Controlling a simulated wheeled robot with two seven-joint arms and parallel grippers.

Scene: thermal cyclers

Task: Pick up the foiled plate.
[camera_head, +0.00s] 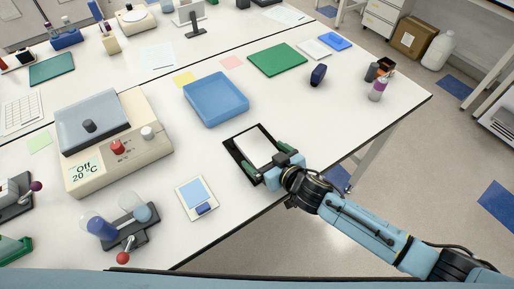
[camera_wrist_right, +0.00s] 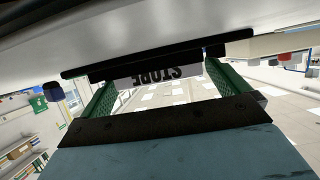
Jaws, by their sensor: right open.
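The plate (camera_head: 256,147), with a flat pale top, sits in a black tray-like holder (camera_head: 229,148) near the table's front edge in the head view. My right gripper (camera_head: 263,158) is at the plate's near side, its green fingers apart at either side of that end. In the right wrist view the open fingers (camera_wrist_right: 160,80) stand left and right of a pale face (camera_wrist_right: 155,73) with upside-down "STORE" lettering, under a dark bar. Whether the fingers touch the plate cannot be told. My left gripper is not in view.
A blue tray (camera_head: 216,99) lies behind the holder. A small scale-like device (camera_head: 196,198) is to its left, and a thermal cycler (camera_head: 117,145) reading "Off 20 °C" is farther left. A dark blue object (camera_head: 318,75) stands behind right.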

